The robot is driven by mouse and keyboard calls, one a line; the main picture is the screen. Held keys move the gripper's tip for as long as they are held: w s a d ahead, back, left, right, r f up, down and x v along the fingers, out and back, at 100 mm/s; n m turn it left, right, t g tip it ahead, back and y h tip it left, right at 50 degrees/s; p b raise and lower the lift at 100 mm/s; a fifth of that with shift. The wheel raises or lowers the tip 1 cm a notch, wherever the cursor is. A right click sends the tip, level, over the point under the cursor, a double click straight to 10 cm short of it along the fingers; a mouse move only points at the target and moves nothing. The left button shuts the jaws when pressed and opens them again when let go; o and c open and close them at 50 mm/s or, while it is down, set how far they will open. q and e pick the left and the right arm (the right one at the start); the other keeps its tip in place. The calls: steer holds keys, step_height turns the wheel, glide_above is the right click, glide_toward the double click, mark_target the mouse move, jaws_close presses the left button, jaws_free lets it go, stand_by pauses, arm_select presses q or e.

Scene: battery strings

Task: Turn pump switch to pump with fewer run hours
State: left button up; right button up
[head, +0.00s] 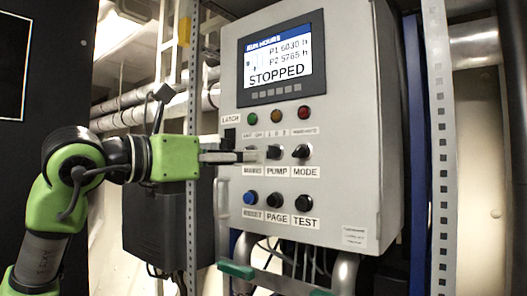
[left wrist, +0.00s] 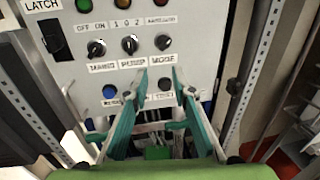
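The grey control panel (head: 345,120) has a screen (head: 277,57) reading P1 6030 h, P2 5765 h and STOPPED. The black pump switch (head: 274,152) is the middle knob of its row, marked 1 0 2; it also shows in the left wrist view (left wrist: 130,44). I cannot tell its pointer position for sure. My left gripper (head: 254,156) is in front of the panel, beside the pump switch, and covers the mains switch in the head view. In the left wrist view its teal fingers (left wrist: 159,80) are apart and empty, below the knob row. My right gripper is not in view.
The mains switch (left wrist: 97,47) and mode switch (head: 302,151) flank the pump switch. Below are the blue reset button (head: 250,198), page button (head: 275,200) and test button (head: 304,202). Lamps sit above. Pipes with teal handles (head: 236,270) run under the panel; metal posts (head: 438,150) stand beside it.

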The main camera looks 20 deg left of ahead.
mark_target(267, 151)
arm_select(q)
steer(key=a+r+n+t+y, duration=0.1)
steer(key=a+r+n+y, duration=0.15)
steer(key=a, duration=0.25)
steer(key=shift+m, duration=0.45)
steer(key=p+x, duration=0.2)
steer(key=x, duration=0.2)
steer(key=p+x, duration=0.2)
steer(key=x, duration=0.3)
steer(key=p+x, duration=0.2)
steer(key=x, duration=0.2)
steer(key=shift+w+d+f, duration=0.15)
steer(key=shift+d+f, duration=0.2)
jaws_close()
